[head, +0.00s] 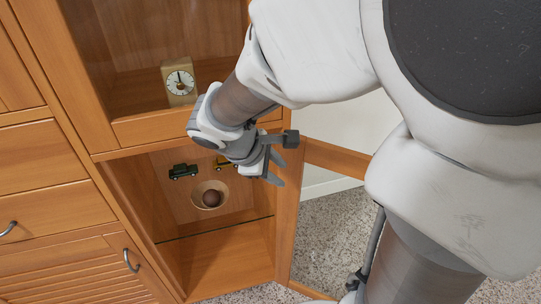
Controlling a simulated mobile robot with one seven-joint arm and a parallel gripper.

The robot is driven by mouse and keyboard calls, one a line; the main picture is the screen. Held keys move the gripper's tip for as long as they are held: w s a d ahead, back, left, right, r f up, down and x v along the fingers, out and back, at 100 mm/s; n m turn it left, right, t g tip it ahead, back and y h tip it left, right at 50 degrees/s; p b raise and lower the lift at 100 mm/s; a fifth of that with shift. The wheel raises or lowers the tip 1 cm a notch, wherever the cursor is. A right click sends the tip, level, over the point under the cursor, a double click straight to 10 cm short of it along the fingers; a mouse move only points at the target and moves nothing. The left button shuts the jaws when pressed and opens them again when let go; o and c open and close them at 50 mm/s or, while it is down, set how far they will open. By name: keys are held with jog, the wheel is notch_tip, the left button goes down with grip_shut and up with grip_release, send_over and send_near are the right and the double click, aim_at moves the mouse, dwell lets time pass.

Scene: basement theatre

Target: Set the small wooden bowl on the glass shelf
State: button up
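The small wooden bowl (197,197) is in the lower cabinet compartment, with a dark brown ball (211,198) in it. It appears to rest upright on the glass shelf (225,222), behind the shelf's thin front edge. My gripper (283,174) is to the right of the bowl and above it in the picture, near the compartment's right side. Its fingers look apart with nothing between them, and it is clear of the bowl.
A clock (180,82) stands in the upper compartment. An open wooden-framed door (337,158) is to the right. Drawers (50,172) are left.

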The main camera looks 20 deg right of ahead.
jog(key=s+a+r+m+t+y, duration=0.2)
jog(key=s+r+m+y, duration=0.4)
jog(key=s+r+m, duration=0.3)
jog(key=s+m+t, duration=0.1)
jog(key=s+m, duration=0.1)
jog(key=shift+s+a+m, duration=0.3)
jog(key=shift+a, duration=0.1)
jog(key=shift+r, duration=0.2)
notch_tip(320, 180, up, 23)
jog(key=p, duration=2.3)
jog(key=shift+f, duration=0.15)
jog(key=shift+s, duration=0.15)
